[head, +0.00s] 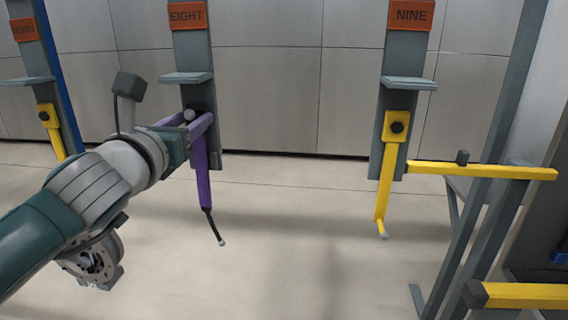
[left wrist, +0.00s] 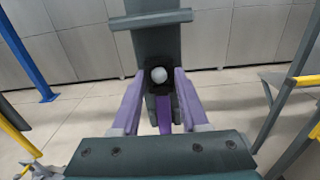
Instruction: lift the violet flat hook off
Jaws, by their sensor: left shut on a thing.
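The violet flat hook (head: 203,182) hangs on the dark post under the sign EIGHT in the head view, its long bar almost upright. A thin black bent tip with a pale end hangs at its bottom. My left gripper (head: 197,118) reaches in from the left and is shut on the hook's upper part, in front of the post. In the left wrist view two violet-coloured fingers flank the dark upper part around a pale round knob (left wrist: 160,75). A strip of the violet hook (left wrist: 164,115) shows between them. The exact finger contact is partly hidden. My right gripper is out of view.
A small grey shelf (head: 186,78) juts out above the hook. A yellow hook (head: 386,175) hangs on post NINE to the right; another (head: 50,125) hangs at far left. A stand with a yellow bar (head: 500,171) stands at right. Floor between is clear.

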